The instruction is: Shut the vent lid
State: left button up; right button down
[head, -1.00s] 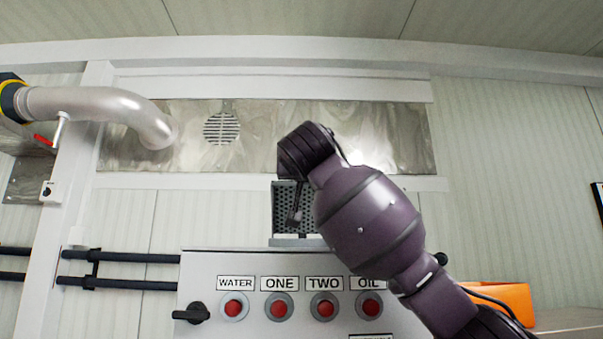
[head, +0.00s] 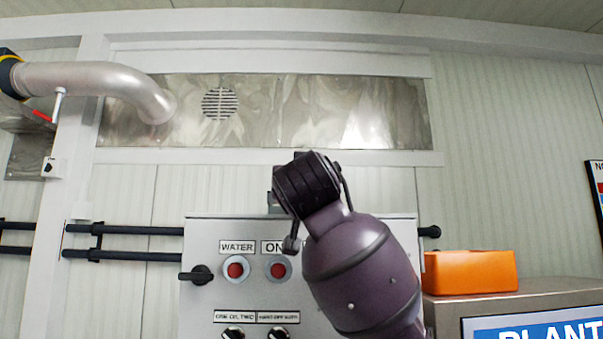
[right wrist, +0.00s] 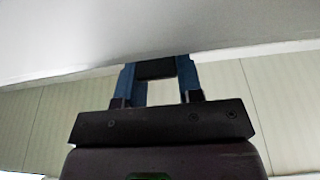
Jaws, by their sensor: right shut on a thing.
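In the head view my right arm rises in front of the grey control box (head: 205,315), its dark wrist over the box's top edge. A small grey part (head: 275,178) shows beside the wrist above the box. It may belong to the vent lid, but the wrist hides most of that spot. My right gripper's fingers are hidden in the head view. In the right wrist view the blue fingers of my right gripper (right wrist: 158,72) are shut on a small dark piece (right wrist: 155,70) below a pale surface (right wrist: 90,45). I cannot tell if this piece is the lid's handle. My left gripper is not in view.
The box front has red buttons (head: 236,267) and a black side knob (head: 198,275). An orange bin (head: 470,272) stands on a metal surface at the right. A round grille (head: 219,103) sits in the metal wall strip. A silver pipe (head: 95,80) is at the upper left.

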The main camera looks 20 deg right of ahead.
jog(key=shift+w+f, duration=0.1)
jog(key=shift+f, duration=0.3)
jog(key=c, duration=0.8)
grip_release()
jog(key=shift+o, duration=0.2)
jog(key=v, duration=1)
jog(key=shift+s, duration=0.4)
jog(key=shift+a+f, duration=0.1)
jog(key=shift+f, duration=0.1)
